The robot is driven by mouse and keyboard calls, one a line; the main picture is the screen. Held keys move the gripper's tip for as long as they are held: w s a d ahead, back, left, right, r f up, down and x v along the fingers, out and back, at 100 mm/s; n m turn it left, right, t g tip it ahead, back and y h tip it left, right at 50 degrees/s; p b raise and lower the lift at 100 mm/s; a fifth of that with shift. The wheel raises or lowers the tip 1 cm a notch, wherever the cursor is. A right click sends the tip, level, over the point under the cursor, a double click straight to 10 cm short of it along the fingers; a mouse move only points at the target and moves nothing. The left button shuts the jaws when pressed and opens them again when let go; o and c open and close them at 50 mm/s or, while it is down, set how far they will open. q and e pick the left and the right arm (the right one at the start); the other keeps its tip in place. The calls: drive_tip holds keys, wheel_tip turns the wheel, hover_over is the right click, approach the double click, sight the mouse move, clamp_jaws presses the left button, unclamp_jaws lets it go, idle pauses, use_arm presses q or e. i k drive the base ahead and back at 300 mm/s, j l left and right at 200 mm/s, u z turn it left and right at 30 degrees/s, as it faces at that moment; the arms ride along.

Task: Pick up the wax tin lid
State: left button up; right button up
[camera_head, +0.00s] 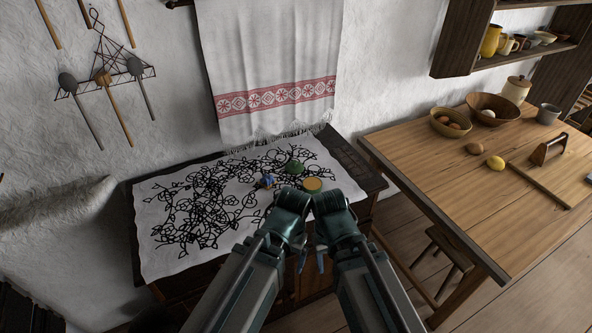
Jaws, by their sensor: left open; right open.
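A flat, round yellow piece (312,185), which looks like the wax tin lid, lies on the white patterned cloth (160,258) near its right side. A green round object (294,167) sits just behind it, and a small blue object (268,181) lies to its left. I cannot tell whether the yellow piece rests on a tin. My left gripper (302,263) and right gripper (320,263) hang low between my arms, in front of the chest. Both are open and apart from the yellow piece. My arm joints partly hide them.
A towel (270,60) hangs on the wall behind the cloth. The cloth's left part is clear of objects.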

sight(294, 168)
drive_tip(key=i+l+z, duration=0.35)
drive_tip(key=i, duration=0.15)
drive_tip(key=i+z, duration=0.35)
drive_tip(key=i, duration=0.2)
